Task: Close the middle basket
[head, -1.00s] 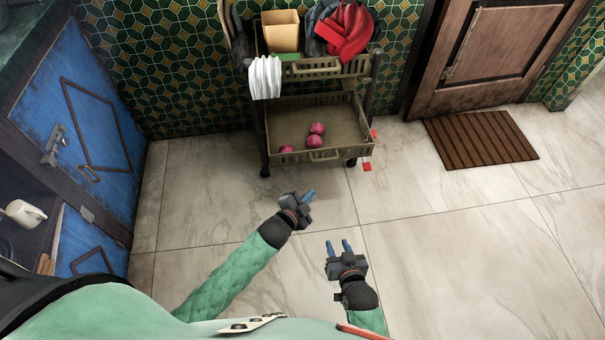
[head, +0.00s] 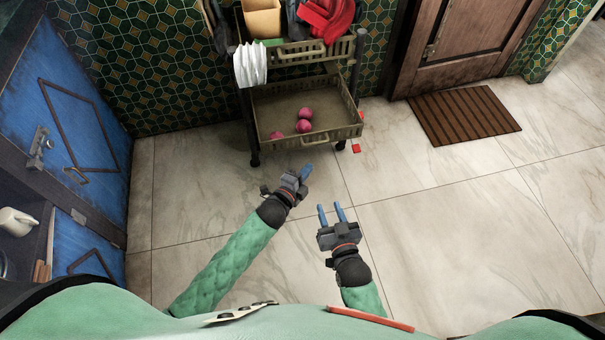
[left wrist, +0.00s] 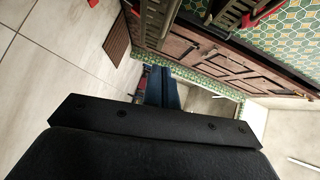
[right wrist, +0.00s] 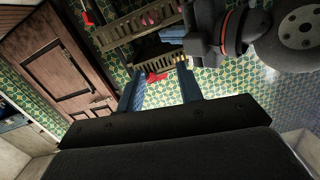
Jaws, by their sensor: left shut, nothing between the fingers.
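A wheeled cart with stacked baskets stands against the tiled wall in the head view. The basket (head: 333,137) below the top one is pulled out toward me, with several round pink things (head: 304,125) in it; I take it as the middle basket. Whether another basket is beneath it is hidden. My left gripper (head: 306,172) is shut and empty, in front of and below this basket's front, apart from it. My right gripper (head: 331,210) is open and empty, nearer to me and to the right. Its spread fingers also show in the right wrist view (right wrist: 158,82).
The top basket (head: 290,56) carries a tan box (head: 262,20) and red cloth (head: 326,20); white cloth (head: 250,65) hangs at its left. Blue cabinets (head: 75,110) stand left. A brown mat (head: 463,115) lies by the door (head: 445,40). The right floor is clear.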

